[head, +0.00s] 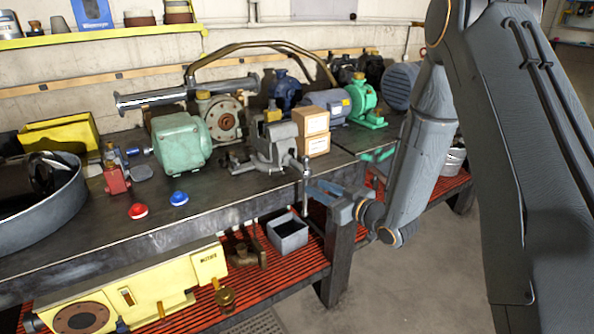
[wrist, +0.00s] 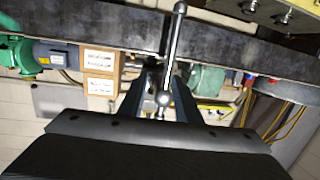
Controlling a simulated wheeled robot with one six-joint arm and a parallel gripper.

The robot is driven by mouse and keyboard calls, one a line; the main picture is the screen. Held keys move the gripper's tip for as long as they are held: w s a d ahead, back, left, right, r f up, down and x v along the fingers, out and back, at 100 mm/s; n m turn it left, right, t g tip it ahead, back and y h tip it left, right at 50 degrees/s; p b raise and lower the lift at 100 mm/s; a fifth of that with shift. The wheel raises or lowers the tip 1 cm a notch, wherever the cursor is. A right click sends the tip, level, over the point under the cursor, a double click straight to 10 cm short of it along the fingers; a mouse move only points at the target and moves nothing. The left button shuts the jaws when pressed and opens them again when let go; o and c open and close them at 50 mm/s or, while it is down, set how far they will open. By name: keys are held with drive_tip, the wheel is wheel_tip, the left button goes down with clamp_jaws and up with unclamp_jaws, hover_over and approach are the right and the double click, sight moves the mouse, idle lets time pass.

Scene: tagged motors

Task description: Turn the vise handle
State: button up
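The grey bench vise (head: 276,150) stands at the front edge of the workbench. Its handle (head: 306,188) is a thin metal bar hanging nearly vertical in front of the edge. In the wrist view the handle (wrist: 173,50) is a shiny bar with a round knob at its upper end. My gripper (head: 318,192) is beside the handle, just right of it in the head view. In the wrist view my gripper (wrist: 160,90) has its two fingers apart, with the bar's lower part showing between them. I cannot tell whether either finger touches the bar.
A grey bin (head: 288,232) is on the red lower shelf (head: 278,280) below. Floor at the right front is clear.

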drive_tip(key=shift+w+a+r+n+y, duration=0.1)
drive_tip(key=shift+a+r+n+y, duration=0.05)
drive_tip(key=shift+a+y, duration=0.3)
drive_tip(key=shift+w+a+r+n+y, duration=0.15)
drive_tip(key=shift+a+y, duration=0.2)
drive_tip(key=shift+y, duration=0.2)
drive_tip(key=shift+w+a, duration=0.1)
drive_tip(key=shift+a, duration=0.1)
drive_tip(key=shift+p+x, duration=1.05)
drive_tip(key=shift+x, duration=2.5)
drive_tip(key=shift+r, duration=0.1)
clamp_jaws()
